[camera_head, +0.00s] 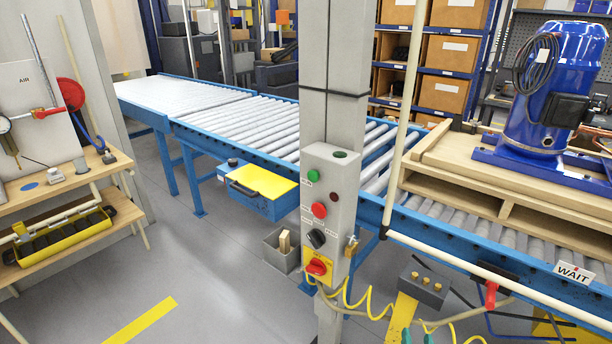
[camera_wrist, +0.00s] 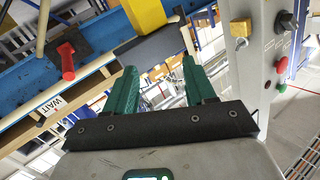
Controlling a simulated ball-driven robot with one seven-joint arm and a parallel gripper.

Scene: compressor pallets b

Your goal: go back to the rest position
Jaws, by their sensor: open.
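My gripper (camera_wrist: 161,82) shows in the wrist view, its two green fingers apart with nothing held between them.
A blue roller conveyor (camera_head: 240,125) runs across the head view. A blue compressor (camera_head: 553,90) sits on a wooden pallet (camera_head: 450,160). A red handle (camera_head: 490,295) and a WAIT sign (camera_head: 574,273) are at the near rail. Open floor (camera_head: 215,270) lies left of the post.

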